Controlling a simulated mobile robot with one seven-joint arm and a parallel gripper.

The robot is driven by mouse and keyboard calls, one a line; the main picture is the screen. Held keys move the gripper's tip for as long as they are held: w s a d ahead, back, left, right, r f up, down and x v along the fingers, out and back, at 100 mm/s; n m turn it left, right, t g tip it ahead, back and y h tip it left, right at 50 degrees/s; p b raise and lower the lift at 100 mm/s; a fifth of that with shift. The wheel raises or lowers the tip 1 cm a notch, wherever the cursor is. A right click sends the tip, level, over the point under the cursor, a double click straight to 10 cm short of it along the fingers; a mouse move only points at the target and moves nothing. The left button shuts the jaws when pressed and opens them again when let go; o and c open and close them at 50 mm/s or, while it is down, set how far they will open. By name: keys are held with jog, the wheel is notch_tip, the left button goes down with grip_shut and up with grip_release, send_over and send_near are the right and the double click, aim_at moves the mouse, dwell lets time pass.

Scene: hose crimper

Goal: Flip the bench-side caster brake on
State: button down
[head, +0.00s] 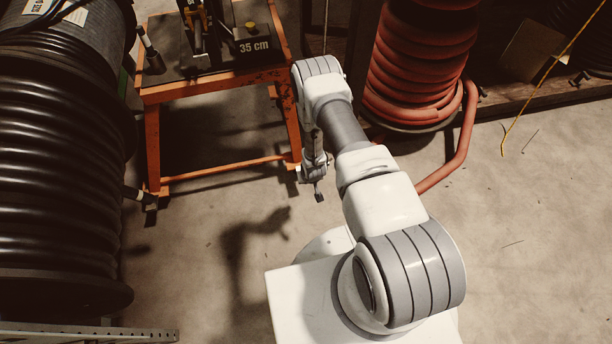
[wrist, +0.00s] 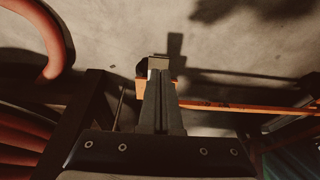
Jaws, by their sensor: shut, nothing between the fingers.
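The orange bench (head: 225,92) with a black top stands at the upper left of the head view. A small dark foot or caster (head: 150,203) shows under its front left leg. My gripper (head: 319,197) is shut and empty, pointing down low beside the bench's front right leg (head: 290,125). In the wrist view, the closed fingers (wrist: 159,62) overlap an orange bench part (wrist: 140,86) and a small dark part (wrist: 142,68) behind them. I cannot tell whether they touch. The fingers hide much of that spot. No brake lever or its position can be made out clearly.
A large black hose reel (head: 60,170) fills the left side. A coiled red hose (head: 420,60) stands right of the bench, its loose end (head: 462,150) reaching the floor behind my arm. A thin yellow line (head: 540,95) hangs at upper right.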

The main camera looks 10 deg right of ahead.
jog(key=shift+s+r+p, duration=0.25)
jog(key=shift+s+r, duration=0.3)
jog(key=shift+r, duration=0.2)
jog(key=shift+s+r+p, duration=0.25)
jog(key=shift+s+r, duration=0.3)
jog(key=shift+r, duration=0.15)
